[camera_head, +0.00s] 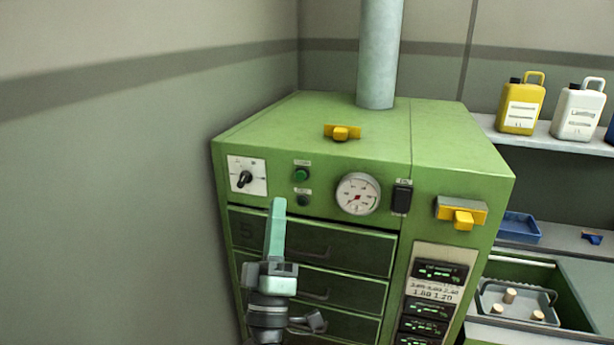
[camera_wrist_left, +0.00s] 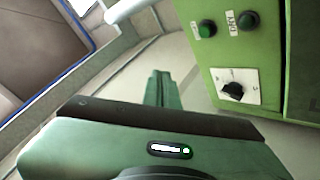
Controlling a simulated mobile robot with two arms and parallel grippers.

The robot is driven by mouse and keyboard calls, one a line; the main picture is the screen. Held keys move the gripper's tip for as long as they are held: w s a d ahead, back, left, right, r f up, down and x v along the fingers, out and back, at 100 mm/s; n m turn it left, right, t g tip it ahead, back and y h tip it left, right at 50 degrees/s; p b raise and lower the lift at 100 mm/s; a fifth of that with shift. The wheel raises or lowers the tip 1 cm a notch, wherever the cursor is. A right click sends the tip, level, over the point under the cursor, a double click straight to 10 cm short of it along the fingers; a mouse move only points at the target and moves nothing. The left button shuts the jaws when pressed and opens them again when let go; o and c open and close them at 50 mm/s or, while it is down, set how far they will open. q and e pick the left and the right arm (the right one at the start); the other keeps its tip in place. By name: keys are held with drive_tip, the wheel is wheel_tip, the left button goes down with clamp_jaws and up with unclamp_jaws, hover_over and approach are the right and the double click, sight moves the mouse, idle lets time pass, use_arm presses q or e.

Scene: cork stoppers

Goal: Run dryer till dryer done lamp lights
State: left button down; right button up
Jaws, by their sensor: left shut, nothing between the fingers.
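The green dryer (camera_head: 310,130) is a cabinet with a control panel along its upper front. A black knob (camera_head: 244,179) on a white plate is at the panel's left; it also shows in the left wrist view (camera_wrist_left: 233,91). Right of it are a brighter green round button or lamp (camera_head: 302,174) and below that a dark green lamp (camera_head: 303,200), which looks unlit; its label is too small to read surely. My left gripper (camera_head: 279,204) is shut and empty, pointing up before the panel, between knob and lamps in the picture. Its fingers show in the wrist view (camera_wrist_left: 160,90). My right gripper is out of view.
A round dial gauge (camera_head: 358,194) and black switch (camera_head: 402,197) sit right of the lamps. Drawers (camera_head: 312,244) lie below. A grey tray with corks (camera_head: 518,301) and a shelf with jugs (camera_head: 521,103) are at right.

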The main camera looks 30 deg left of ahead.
sight(301, 176)
use_arm(q)
drive_tip(key=shift+w, duration=0.1)
drive_tip(key=w, duration=0.2)
drive_tip(key=w+a+b, duration=0.1)
drive_tip(key=w, duration=0.2)
drive_tip(key=w+a, duration=0.1)
drive_tip(key=w, duration=0.2)
drive_tip(key=shift+w, duration=0.2)
idle(1.2)
drive_tip(key=shift+w, duration=0.1)
idle(0.9)
drive_tip(key=shift+w+a, duration=0.1)
drive_tip(key=shift+w, duration=0.25)
